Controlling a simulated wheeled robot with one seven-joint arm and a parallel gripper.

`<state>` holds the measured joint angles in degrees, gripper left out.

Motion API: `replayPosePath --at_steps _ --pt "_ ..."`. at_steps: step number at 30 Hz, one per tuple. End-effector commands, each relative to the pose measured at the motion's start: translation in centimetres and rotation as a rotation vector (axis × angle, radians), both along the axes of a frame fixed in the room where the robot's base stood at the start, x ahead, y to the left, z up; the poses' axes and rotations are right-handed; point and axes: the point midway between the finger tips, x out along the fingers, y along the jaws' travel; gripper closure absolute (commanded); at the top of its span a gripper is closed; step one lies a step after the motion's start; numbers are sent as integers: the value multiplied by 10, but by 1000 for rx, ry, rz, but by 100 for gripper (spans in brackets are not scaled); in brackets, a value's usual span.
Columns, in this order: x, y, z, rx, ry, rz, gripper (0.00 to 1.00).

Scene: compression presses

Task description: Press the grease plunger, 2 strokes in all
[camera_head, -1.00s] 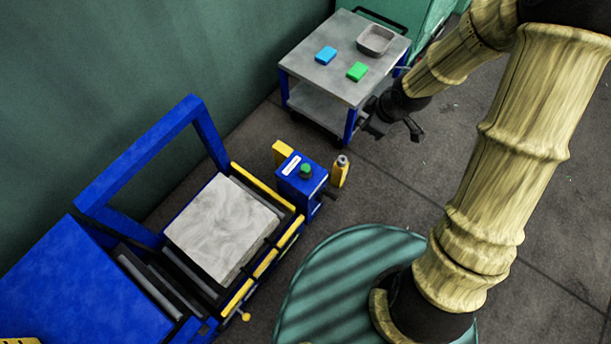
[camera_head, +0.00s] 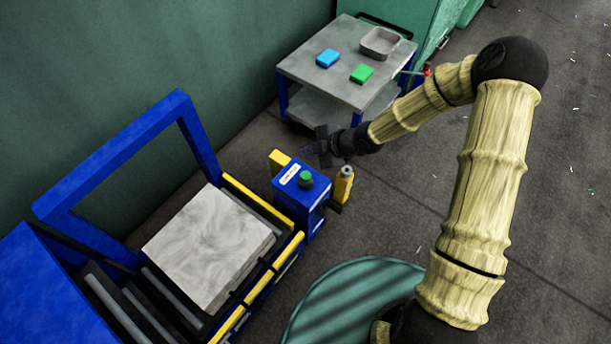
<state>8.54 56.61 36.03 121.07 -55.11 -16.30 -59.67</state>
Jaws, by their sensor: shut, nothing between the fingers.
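A blue box (camera_head: 301,198) with a white label stands at the right end of the blue press. A green round button-like knob (camera_head: 306,178) sits on its top; I cannot tell whether this is the grease plunger. A yellow cylinder with a grey cap (camera_head: 344,184) is fixed at the box's right side and also looks like a possible plunger. My gripper (camera_head: 322,148) is shut and empty. In the picture it lies just above and behind the box, apart from the knob and the grey cap. Its fingertips are dark and small.
The press (camera_head: 243,290) holds a pale marbled block (camera_head: 209,246), with a raised blue frame (camera_head: 120,160) at its left. A grey cart (camera_head: 330,85) behind carries a blue block (camera_head: 327,58), a green block (camera_head: 361,74) and a tray (camera_head: 381,44).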

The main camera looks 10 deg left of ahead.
Motion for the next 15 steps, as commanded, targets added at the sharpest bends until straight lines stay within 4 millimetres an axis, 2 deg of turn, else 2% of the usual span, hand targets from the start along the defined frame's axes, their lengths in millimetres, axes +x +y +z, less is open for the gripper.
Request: replayPosePath --at_steps 7,15 --pt "0 0 -10 -2 2 -1 100" --pt "0 -1 -41 -2 3 -2 100"
